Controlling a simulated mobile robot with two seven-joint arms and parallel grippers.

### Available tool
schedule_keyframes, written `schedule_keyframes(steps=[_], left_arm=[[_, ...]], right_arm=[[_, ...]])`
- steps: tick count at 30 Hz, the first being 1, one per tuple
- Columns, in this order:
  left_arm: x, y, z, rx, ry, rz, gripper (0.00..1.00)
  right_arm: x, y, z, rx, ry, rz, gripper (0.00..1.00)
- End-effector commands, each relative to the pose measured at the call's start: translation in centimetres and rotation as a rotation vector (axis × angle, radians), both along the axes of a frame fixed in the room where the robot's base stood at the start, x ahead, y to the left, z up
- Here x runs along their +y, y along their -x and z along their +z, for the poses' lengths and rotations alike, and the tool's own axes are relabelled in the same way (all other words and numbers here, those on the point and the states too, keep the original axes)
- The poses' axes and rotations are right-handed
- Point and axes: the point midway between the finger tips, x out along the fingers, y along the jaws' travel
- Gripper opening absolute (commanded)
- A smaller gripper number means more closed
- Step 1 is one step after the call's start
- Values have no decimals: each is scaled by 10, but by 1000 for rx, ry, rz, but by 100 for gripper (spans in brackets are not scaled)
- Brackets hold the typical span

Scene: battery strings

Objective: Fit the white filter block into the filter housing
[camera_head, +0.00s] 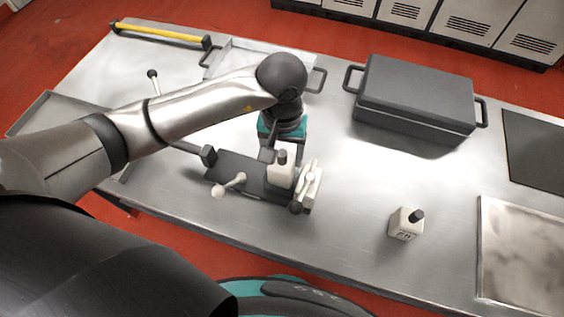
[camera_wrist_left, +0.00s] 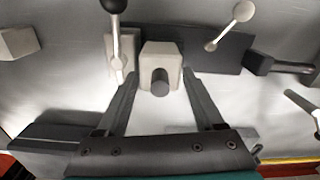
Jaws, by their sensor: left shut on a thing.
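The white filter block (camera_head: 281,174), with a dark round knob on top, is between the fingers of my left gripper (camera_head: 268,155). The left wrist view shows the same block (camera_wrist_left: 160,56) between the two fingertips, the left gripper (camera_wrist_left: 160,75) being shut on it. The block is at the right part of a dark flat fixture (camera_head: 238,172), which looks like the filter housing; it also shows in the left wrist view (camera_wrist_left: 215,50). A pale bracket with a lever (camera_head: 308,186) stands at its right end. Whether the block is seated or just above is hidden. My right gripper is not in view.
A second white block (camera_head: 405,223) with a dark knob stands apart at the right. A large grey case (camera_head: 415,100) sits behind. A pale-knobbed lever (camera_head: 230,186) rises from the fixture. A yellow-handled bar (camera_head: 160,35) lies at the back left. The table between is clear.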

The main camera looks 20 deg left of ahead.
Motion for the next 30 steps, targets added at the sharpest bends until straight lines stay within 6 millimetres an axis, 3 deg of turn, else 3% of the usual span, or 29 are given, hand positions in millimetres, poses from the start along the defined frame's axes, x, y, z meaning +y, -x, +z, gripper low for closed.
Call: schedule_keyframes(steps=[9,25,26,30], left_arm=[[0,1,-40,2,0,1,0],[0,0,-50,-1,0,-1,0],[0,0,-50,0,0,-1,70],[1,1,-50,3,-2,-1,86]], right_arm=[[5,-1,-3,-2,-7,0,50],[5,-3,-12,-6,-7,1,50],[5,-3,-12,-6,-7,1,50],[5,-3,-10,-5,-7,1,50]])
